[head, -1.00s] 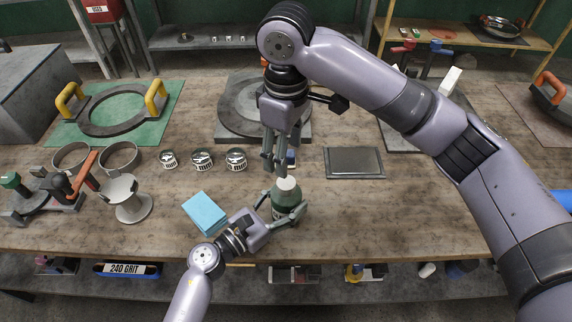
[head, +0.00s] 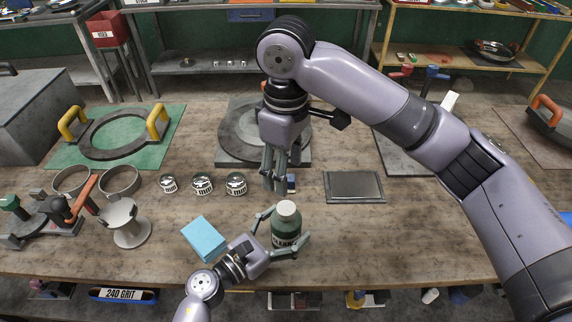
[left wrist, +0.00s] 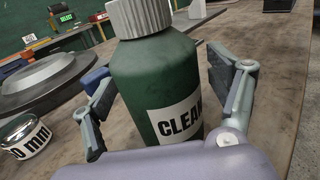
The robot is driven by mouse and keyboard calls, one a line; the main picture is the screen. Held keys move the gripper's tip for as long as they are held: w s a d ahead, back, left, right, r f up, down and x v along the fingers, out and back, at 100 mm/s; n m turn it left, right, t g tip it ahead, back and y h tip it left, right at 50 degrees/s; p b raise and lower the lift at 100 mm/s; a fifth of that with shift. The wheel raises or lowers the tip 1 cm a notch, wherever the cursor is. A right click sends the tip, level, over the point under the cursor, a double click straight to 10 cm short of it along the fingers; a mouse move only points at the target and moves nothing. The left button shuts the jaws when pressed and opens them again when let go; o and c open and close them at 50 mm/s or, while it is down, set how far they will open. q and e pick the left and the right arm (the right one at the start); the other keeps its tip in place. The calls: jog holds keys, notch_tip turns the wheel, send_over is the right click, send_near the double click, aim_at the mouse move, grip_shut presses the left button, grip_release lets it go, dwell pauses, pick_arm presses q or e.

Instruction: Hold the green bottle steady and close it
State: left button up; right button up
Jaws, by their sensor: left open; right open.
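The green bottle (head: 286,226) stands upright near the front edge of the workbench, with a pale ribbed cap (head: 286,208) on its top. I cannot tell how tightly the cap sits. My left gripper (head: 283,233) is open, its fingers on either side of the bottle. In the left wrist view the bottle (left wrist: 155,85) stands between the two spread fingers, with gaps visible beside it; its cap (left wrist: 140,15) is cut by the top edge. My right gripper (head: 274,180) points down, open and empty, behind and above the bottle.
A blue block (head: 204,239) lies left of the bottle. A dark flat plate (head: 354,187) lies to the right. A round grey disc (head: 240,130) is behind. The bench front right is clear.

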pick_arm(q)
jog(key=v, duration=1.2)
dwell(0.4)
